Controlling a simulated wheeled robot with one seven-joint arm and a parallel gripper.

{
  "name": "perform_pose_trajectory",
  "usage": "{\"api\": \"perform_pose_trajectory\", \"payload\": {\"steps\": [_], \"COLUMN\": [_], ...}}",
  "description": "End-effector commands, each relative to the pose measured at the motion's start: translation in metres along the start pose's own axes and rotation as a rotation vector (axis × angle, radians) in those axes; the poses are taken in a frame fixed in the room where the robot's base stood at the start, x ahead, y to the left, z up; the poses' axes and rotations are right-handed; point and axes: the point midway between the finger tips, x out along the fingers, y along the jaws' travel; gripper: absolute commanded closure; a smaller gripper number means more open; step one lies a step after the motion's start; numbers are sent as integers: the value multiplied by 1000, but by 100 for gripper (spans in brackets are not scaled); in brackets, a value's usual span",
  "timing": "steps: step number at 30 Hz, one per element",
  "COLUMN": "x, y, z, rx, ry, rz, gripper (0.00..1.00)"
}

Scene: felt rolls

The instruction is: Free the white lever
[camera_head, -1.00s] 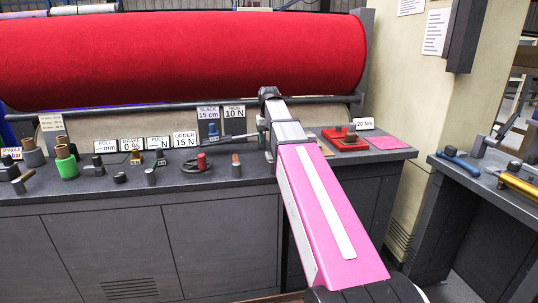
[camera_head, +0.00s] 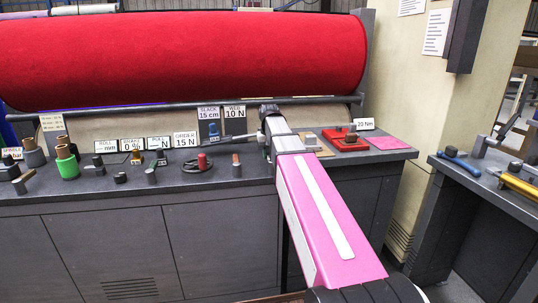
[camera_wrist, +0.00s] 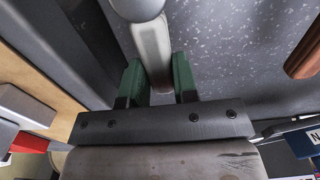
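The white lever (camera_wrist: 152,48) shows in the wrist view as a pale shaft with a round, greyish end (camera_wrist: 138,6) at the top edge. My gripper (camera_wrist: 160,78) has two green fingers, one on each side of the shaft. The fingers are close together and the shaft fills the gap between them, so they look shut on it.
The grey bench (camera_head: 110,205) carries several knobs, handles and number cards. A brown-handled lever (camera_head: 236,166) stands left of my gripper and shows in the wrist view (camera_wrist: 303,55). A red tray (camera_head: 345,141) lies to the right. A large red roll (camera_head: 180,55) hangs behind.

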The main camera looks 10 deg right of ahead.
Motion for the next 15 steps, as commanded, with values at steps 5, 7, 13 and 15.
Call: {"api": "perform_pose_trajectory", "payload": {"steps": [5,7,13,15], "x": [0,0,0,0], "y": [0,0,-4,-6], "z": [0,0,0,0], "rx": [0,-3,-47,-78], "ry": [0,0,-1,-1], "rz": [0,0,0,0], "gripper": [100,100,100,100]}}
